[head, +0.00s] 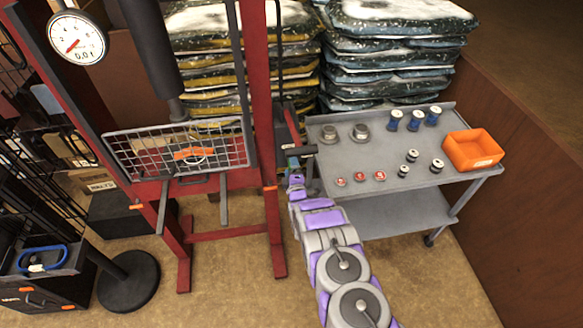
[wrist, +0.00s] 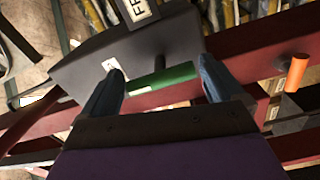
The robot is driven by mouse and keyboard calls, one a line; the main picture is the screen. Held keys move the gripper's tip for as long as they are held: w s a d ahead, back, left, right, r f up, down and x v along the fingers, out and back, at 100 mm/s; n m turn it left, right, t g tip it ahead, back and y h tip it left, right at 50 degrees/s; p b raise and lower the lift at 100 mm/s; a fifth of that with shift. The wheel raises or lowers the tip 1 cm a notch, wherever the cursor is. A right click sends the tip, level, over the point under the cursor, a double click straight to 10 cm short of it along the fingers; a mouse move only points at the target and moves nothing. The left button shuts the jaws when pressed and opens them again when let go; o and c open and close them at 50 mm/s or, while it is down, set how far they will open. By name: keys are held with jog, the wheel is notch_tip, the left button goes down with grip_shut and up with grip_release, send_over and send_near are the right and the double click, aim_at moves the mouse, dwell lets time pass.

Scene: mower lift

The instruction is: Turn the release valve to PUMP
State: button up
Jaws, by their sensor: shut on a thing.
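The dark pump block (wrist: 90,65) sits against the red frame in the wrist view, with white labels partly readable. A green lever (wrist: 168,76), which looks like the release valve handle, sticks out beside it. My gripper (wrist: 160,70) has its blue fingers on either side of this lever, shut on it. In the head view my gripper (head: 296,163) is small, at the right post of the red press (head: 262,110), next to the dark pump block (head: 287,132). I cannot read the valve's setting.
A grey cart (head: 325,180) with metal parts and an orange bin (head: 473,149) stands close right of my arm. A mesh guard (head: 130,160) and gauge (head: 77,38) are on the press. An orange peg (wrist: 297,72) sticks out from the red frame.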

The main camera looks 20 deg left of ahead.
jog(key=shift+s+a+f, duration=0.15)
jog(key=o, duration=0.7)
jog(key=shift+a, duration=0.1)
jog(key=shift+s+d+f, duration=0.15)
jog(key=shift+s+d, duration=0.15)
jog(key=v, duration=1.6)
jog(key=shift+s, duration=0.2)
